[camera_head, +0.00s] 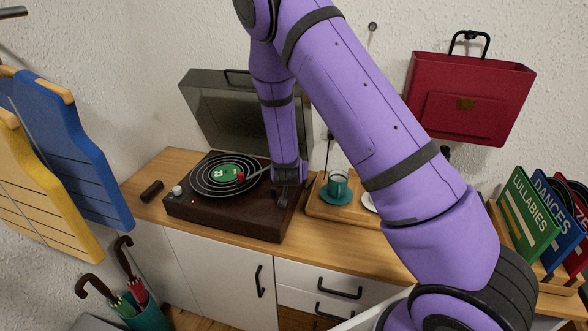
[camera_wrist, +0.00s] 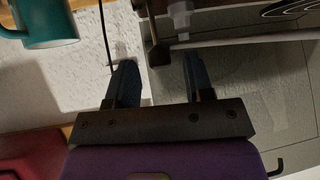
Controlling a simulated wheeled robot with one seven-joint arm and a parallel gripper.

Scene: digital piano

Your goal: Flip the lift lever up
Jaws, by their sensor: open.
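A dark brown record player (camera_head: 220,222) stands on the wooden cabinet top, carrying a black record with a green label (camera_head: 229,173). Its tonearm (camera_head: 256,173) reaches over the record, with a red part near its tip. My gripper (camera_head: 283,198) points down at the player's right side, partly hidden by my own wrist. In the wrist view my gripper (camera_wrist: 160,72) is open, its two dark fingers apart with nothing held between them. A pale grey part and a dark bracket of the player show just beyond the fingers. I cannot clearly make out the lift lever in either view.
The player's smoky lid (camera_head: 215,105) stands raised behind it. A teal cup (camera_head: 337,184) on a saucer sits on a wooden tray to the right; the cup also shows in the wrist view (camera_wrist: 50,25). A small dark block (camera_head: 151,191) lies left of the player.

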